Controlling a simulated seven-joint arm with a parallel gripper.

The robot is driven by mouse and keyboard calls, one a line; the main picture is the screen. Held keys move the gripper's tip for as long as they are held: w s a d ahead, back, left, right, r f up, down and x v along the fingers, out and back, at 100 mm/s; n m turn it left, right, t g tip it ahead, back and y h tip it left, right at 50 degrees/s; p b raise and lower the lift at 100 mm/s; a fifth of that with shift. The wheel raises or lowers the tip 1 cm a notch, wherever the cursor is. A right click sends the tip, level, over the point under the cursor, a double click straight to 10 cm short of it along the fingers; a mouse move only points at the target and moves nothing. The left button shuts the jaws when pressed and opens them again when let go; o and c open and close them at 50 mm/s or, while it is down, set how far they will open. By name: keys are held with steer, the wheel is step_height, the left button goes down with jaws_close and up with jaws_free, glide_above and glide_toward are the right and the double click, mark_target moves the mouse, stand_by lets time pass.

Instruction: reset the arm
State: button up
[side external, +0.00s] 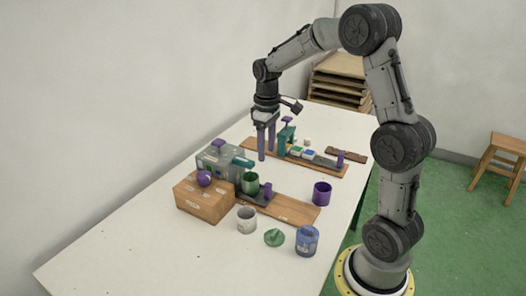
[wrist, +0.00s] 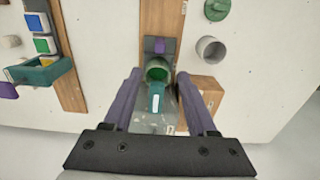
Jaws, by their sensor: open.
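My gripper (side external: 266,154) has two long purple fingers that point down, apart and with nothing between them, in the side view. It hangs over the white table (side external: 110,248), behind the grey box (side external: 212,160) and left of the teal frame (side external: 286,137). In the wrist view my gripper (wrist: 158,76) is open, its fingers on either side of a teal piece (wrist: 156,98) and a green cup (wrist: 158,72) seen in line below. I see no contact with them. The fingertips' height above the table is hard to tell.
A cardboard box (side external: 196,206) with a purple ball (side external: 204,178) stands near the grey box. A grey can (side external: 246,222), green lid (side external: 274,238), blue can (side external: 307,241) and purple cup (side external: 322,193) stand on the right. The table's near left part is clear.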

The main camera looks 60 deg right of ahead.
steer(key=s+a+r+n+t, duration=0.1)
steer(key=s+a+r+t, duration=0.15)
steer(key=a+r, duration=0.35)
steer(key=s+a+r+n+t, duration=0.1)
steer(key=s+a+r, duration=0.3)
steer(key=a+r, duration=0.15)
steer(key=s+a+f+m+t, duration=0.1)
steer(key=s+a, duration=0.1)
steer(key=s, duration=0.4)
steer(key=s+a+f+m+t, duration=0.1)
steer(key=s+a+f, duration=0.1)
steer(key=s, duration=0.5)
steer(key=shift+s+a+f, duration=0.15)
steer(key=shift+a+f, duration=0.05)
